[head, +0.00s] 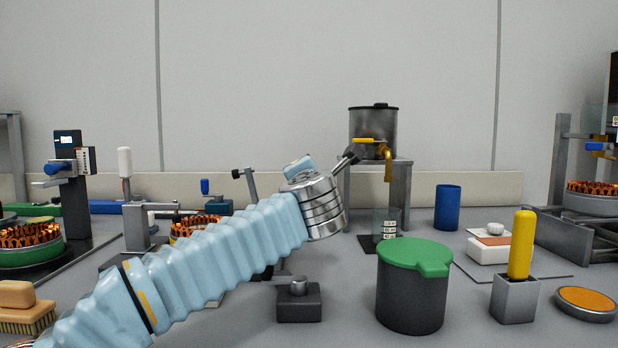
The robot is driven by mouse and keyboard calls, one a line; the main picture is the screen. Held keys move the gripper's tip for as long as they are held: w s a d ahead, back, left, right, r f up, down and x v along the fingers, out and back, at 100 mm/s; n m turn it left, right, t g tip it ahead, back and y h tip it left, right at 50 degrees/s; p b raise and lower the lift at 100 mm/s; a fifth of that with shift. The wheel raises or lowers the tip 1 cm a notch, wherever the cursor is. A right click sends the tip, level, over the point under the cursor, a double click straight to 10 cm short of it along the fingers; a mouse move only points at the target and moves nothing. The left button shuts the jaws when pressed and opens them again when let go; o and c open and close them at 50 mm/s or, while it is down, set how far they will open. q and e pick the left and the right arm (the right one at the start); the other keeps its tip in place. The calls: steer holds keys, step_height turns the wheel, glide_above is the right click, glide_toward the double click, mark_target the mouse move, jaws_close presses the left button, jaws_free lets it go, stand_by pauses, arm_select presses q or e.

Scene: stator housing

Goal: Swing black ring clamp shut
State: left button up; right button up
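My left arm, in a pale blue sleeve, crosses the middle of the head view. Its silver wrist ends in a small dark gripper (347,157) pointing up and right, in front of the pot stand. The finger gap cannot be made out, and nothing is visibly held. Behind the sleeve, a copper-wound stator (184,226) is partly hidden. I cannot clearly make out the black ring clamp or how far it is open; the sleeve covers much of that area. A black block with a grey pin (298,302) shows below the wrist. My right gripper is not in view.
A dark bin with green lid (413,285) stands right of the black block. A yellow-handled tool in a metal holder (515,298) and an orange-topped disc (586,303) are farther right. A tapped pot (373,130) stands behind. A brush (22,310) lies front left.

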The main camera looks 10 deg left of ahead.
arm_select(q)
steer(key=shift+w, duration=0.1)
jaws_close()
stand_by(0.5)
steer(key=s+a+r+n, duration=0.2)
steer(key=a+n, duration=0.4)
steer(key=n, duration=0.6)
steer(key=shift+a+r+b, duration=0.35)
steer(key=shift+r+b, duration=0.1)
steer(key=shift+r, duration=0.45)
jaws_free()
steer(key=shift+a, duration=0.1)
